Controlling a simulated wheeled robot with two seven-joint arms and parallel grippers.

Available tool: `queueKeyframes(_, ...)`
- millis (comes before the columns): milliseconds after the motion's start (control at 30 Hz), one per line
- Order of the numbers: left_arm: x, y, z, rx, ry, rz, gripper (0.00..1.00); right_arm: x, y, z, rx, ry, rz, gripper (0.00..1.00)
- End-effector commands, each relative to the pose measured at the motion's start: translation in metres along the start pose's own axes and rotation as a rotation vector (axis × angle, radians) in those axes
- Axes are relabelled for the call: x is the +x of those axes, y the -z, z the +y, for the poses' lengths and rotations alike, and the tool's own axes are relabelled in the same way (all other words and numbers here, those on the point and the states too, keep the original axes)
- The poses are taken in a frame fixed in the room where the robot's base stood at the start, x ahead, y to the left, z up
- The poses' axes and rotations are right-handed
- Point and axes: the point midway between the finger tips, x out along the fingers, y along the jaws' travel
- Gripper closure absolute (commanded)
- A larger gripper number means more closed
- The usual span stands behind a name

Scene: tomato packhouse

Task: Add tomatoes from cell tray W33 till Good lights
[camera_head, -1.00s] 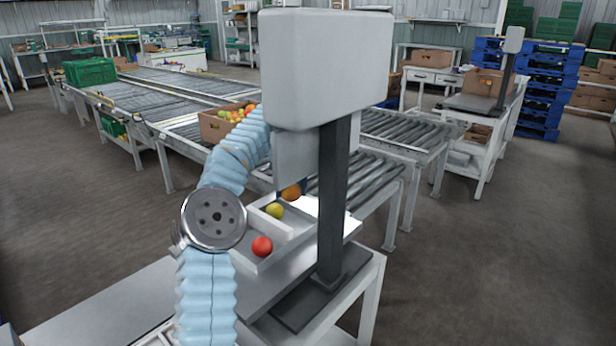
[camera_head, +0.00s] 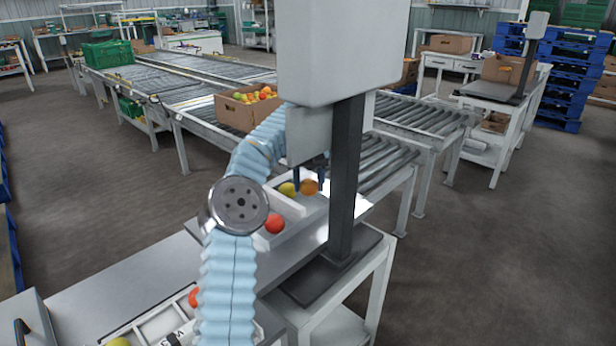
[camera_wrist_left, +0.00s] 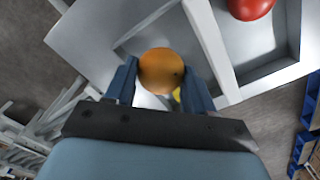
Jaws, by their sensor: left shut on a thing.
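My left gripper (camera_head: 311,182) is shut on an orange tomato (camera_head: 309,188), just over the far part of a pale divided tray (camera_head: 296,234). The tomato also shows between the two blue fingers in the left wrist view (camera_wrist_left: 161,71). I cannot tell whether it touches the tray. A yellow-green tomato (camera_head: 287,189) sits beside it, and a red tomato (camera_head: 274,223) lies in a nearer compartment. At the bottom left, a white tray (camera_head: 135,331) with dark lettering is partly hidden by my arm; a red tomato (camera_head: 193,297) and a yellow one (camera_head: 118,342) show there. No W33 label or lights are readable.
A large grey box (camera_head: 340,50) on a dark post (camera_head: 345,180) stands right beside my left arm and blocks part of the view. Roller conveyors run behind, with a cardboard box of tomatoes (camera_head: 232,113) on one. Open floor lies to the right.

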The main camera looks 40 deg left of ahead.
Motion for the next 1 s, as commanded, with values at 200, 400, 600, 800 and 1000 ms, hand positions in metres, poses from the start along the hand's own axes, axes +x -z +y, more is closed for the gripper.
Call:
queueKeyframes(200, -0.0002, 0.0001, 0.0002, 0.0, -0.001, 0.001, 0.61, -0.0001, 0.0, 0.0, 0.0, 0.0, 0.0, 0.57)
queueKeyframes(400, -0.0003, 0.0, 0.0001, 0.0, 0.0, 0.001, 0.61, -0.0001, 0.0, 0.0, 0.0, 0.0, 0.0, 0.57)
queueKeyframes(600, 0.0005, 0.0, 0.0, 0.0, 0.0, 0.001, 0.61, 0.0005, 0.0, 0.0002, 0.0, 0.0, 0.0, 0.57)
queueKeyframes(800, 0.0033, 0.0001, -0.0002, 0.0, 0.001, 0.002, 0.61, 0.0023, 0.0, 0.0009, 0.0, 0.0, 0.0, 0.57)
queueKeyframes(1000, 0.0062, 0.0001, -0.0002, 0.0, 0.0, 0.002, 0.61, 0.004, 0.0, 0.0016, 0.0, 0.0, 0.0, 0.57)
